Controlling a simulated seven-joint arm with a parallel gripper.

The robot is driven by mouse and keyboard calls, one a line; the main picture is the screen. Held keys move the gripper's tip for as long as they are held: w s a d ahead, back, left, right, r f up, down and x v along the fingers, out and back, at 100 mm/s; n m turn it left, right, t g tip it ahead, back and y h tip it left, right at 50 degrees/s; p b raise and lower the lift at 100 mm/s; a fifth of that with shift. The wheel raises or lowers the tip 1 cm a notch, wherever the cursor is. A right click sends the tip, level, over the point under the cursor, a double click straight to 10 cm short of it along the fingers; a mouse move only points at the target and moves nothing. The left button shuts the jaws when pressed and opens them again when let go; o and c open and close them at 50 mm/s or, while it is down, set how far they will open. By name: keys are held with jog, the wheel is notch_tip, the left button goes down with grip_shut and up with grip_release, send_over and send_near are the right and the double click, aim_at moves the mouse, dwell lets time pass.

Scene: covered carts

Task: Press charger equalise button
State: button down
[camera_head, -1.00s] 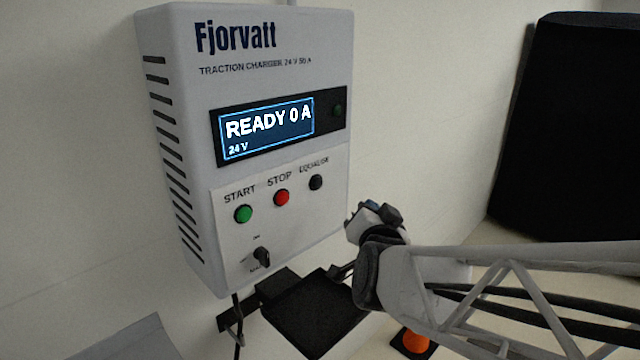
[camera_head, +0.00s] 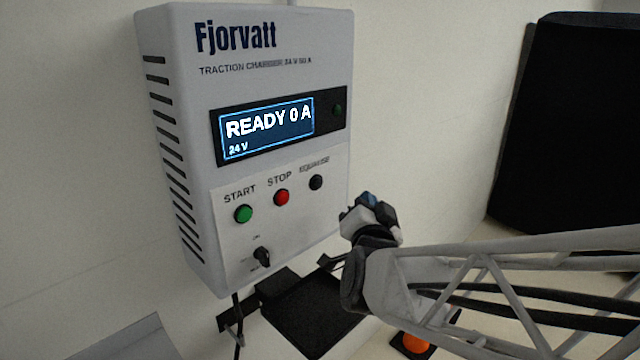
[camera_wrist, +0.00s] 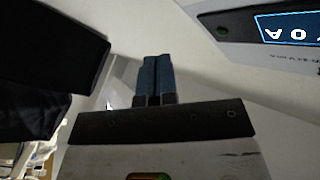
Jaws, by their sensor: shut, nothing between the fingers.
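The grey charger (camera_head: 270,90) hangs on the wall, its display (camera_head: 266,128) reading "READY 0 A" and "24 V". The black equalise button (camera_head: 316,182) sits at the right of the button row, beside the red stop button (camera_head: 281,197) and green start button (camera_head: 243,213). My gripper (camera_head: 366,201) is shut and empty, to the right of and below the equalise button in the picture, apart from it. In the wrist view the blue-tipped fingers (camera_wrist: 154,80) are together; part of the charger display (camera_wrist: 290,27) shows upside down at top right, and the button is out of that view.
A black rotary knob (camera_head: 262,257) sits below the buttons. A black bracket or tray (camera_head: 310,310) is under the charger. An orange round object (camera_head: 415,342) lies below my arm. A large dark covered shape (camera_head: 575,120) stands at the right.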

jog(key=w+a, duration=0.6)
dwell(0.7)
jog(key=shift+w+a, duration=0.6)
jog(key=shift+a, duration=0.05)
dwell(3.2)
jog(key=shift+s+d, duration=0.15)
jog(key=shift+d, duration=0.05)
dwell(0.3)
jog(key=shift+s+d, duration=0.45)
dwell(0.4)
jog(key=shift+s+d, duration=1.75)
jog(key=shift+s, duration=0.05)
